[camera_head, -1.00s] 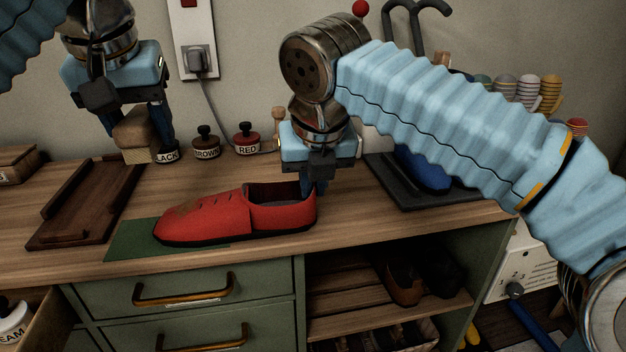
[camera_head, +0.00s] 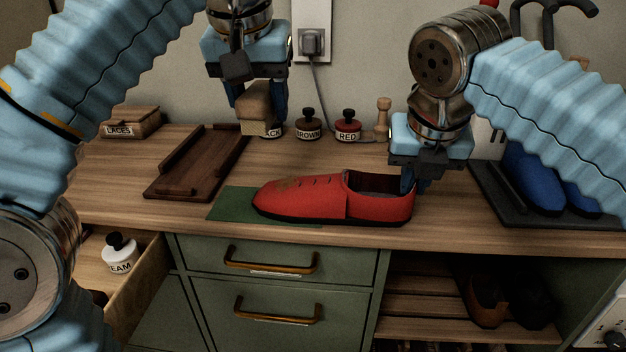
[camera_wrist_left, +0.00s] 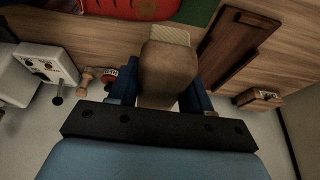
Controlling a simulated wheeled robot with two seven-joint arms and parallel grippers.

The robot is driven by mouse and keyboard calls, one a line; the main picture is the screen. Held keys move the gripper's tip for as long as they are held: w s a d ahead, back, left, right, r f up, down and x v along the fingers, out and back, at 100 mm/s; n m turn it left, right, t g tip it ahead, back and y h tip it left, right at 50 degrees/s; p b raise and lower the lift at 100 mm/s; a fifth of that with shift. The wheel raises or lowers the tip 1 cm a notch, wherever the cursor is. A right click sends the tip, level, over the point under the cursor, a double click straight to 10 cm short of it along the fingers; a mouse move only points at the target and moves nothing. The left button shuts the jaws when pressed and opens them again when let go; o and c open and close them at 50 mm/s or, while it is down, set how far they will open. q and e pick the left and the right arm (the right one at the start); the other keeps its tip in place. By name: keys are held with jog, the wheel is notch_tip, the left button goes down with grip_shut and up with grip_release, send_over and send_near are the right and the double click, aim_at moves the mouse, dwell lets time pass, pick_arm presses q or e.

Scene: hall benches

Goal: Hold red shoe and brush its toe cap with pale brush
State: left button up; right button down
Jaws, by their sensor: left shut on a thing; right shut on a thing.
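The red shoe (camera_head: 318,200) lies on the bench with its toe to the left, over a green mat (camera_head: 228,205). My right gripper (camera_head: 410,182) is shut on the shoe's heel end. My left gripper (camera_head: 258,98) is shut on the pale brush (camera_head: 257,104) and holds it in the air above and behind the toe. In the left wrist view the brush (camera_wrist_left: 168,72) sits between the fingers, its pale bristles pointing away, with part of the red shoe (camera_wrist_left: 130,8) at the top.
A dark wooden tray (camera_head: 196,165) lies left of the mat. Polish jars, brown (camera_head: 308,126) and red (camera_head: 347,127), stand along the wall beside a wooden tool (camera_head: 382,118). Blue shoes (camera_head: 535,178) stand on a dark tray at right. An open drawer (camera_head: 150,275) holds a white jar (camera_head: 120,253).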

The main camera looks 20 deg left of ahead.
dwell(0.3)
pick_arm(q)
jog(key=w+f+h, duration=0.2)
jog(key=w, duration=0.1)
jog(key=shift+a+f+t+h, duration=0.2)
jog(key=shift+f+t+h, duration=0.1)
jog(key=shift+h, duration=0.1)
jog(key=shift+w+d+f, duration=0.1)
jog(key=shift+d+f, duration=0.15)
jog(key=shift+f, duration=0.7)
jog(key=shift+w+d+f, duration=0.1)
jog(key=shift+d+f, duration=0.15)
jog(key=shift+f, duration=0.7)
jog(key=shift+d+f, duration=0.25)
jog(key=shift+f, duration=0.7)
jog(key=shift+d+f, duration=0.25)
jog(key=shift+f, duration=0.8)
